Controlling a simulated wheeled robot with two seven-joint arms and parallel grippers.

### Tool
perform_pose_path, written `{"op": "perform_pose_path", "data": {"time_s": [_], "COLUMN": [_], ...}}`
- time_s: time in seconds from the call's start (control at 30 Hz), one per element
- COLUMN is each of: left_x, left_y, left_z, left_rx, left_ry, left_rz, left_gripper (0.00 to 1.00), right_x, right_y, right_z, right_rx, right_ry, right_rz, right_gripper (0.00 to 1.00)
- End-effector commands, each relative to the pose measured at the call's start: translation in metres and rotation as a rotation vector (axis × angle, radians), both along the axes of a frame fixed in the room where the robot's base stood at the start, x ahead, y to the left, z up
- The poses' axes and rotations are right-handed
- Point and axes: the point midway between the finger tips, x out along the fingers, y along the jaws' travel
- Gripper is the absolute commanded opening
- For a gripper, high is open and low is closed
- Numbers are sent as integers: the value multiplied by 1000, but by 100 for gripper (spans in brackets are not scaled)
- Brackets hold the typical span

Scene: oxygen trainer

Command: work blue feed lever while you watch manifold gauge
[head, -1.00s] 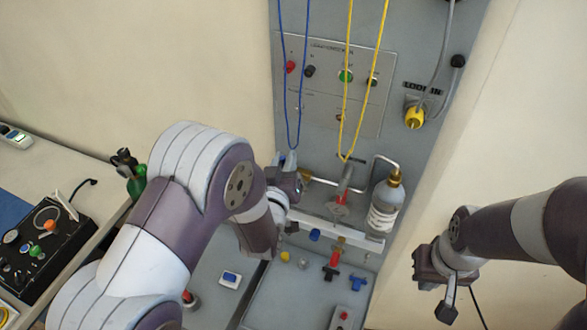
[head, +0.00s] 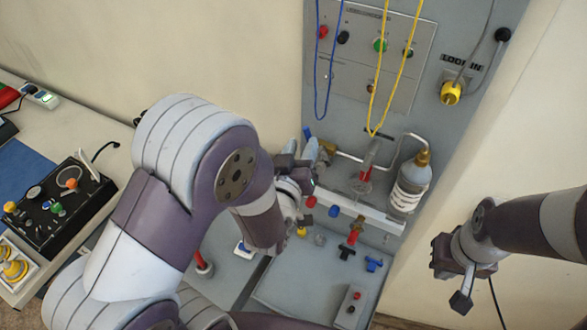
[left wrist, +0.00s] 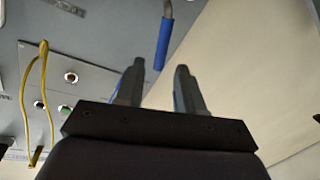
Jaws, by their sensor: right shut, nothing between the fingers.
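The blue feed lever (left wrist: 164,44) shows in the left wrist view as a blue sleeve on a metal rod. It hangs just beyond and between the fingertips of my left gripper (left wrist: 156,75), which is open. In the head view my left gripper (head: 308,162) is up against the panel, and a small blue tip (head: 307,132) shows just above it. Contact with the lever cannot be told. My right gripper (head: 461,290) is shut and empty, well to the right of the panel. I cannot make out the manifold gauge; my left arm covers part of the panel.
A grey bottle (head: 409,187) stands on a white rail, right of my left gripper. Blue (head: 318,85) and yellow (head: 377,110) cords hang before the panel. Red and blue taps (head: 373,264) sit below. A black control box (head: 66,207) lies on the left bench.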

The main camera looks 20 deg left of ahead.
Motion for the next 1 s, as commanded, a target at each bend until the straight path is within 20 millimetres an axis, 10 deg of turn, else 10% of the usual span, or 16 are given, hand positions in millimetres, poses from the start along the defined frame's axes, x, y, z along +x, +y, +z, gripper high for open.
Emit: {"op": "perform_pose_path", "data": {"time_s": [0.33, 1.0], "left_x": [-68, -72], "left_y": [0, 1], "left_z": [4, 5], "left_rx": [0, 0], "left_ry": [1, -1], "left_rz": [-3, 1], "left_gripper": [37, 37], "right_x": [0, 0], "right_y": [0, 0], "right_z": [-16, -16], "right_rx": [0, 0], "right_ry": [0, 0], "right_rz": [0, 0], "right_gripper": [0, 0]}}
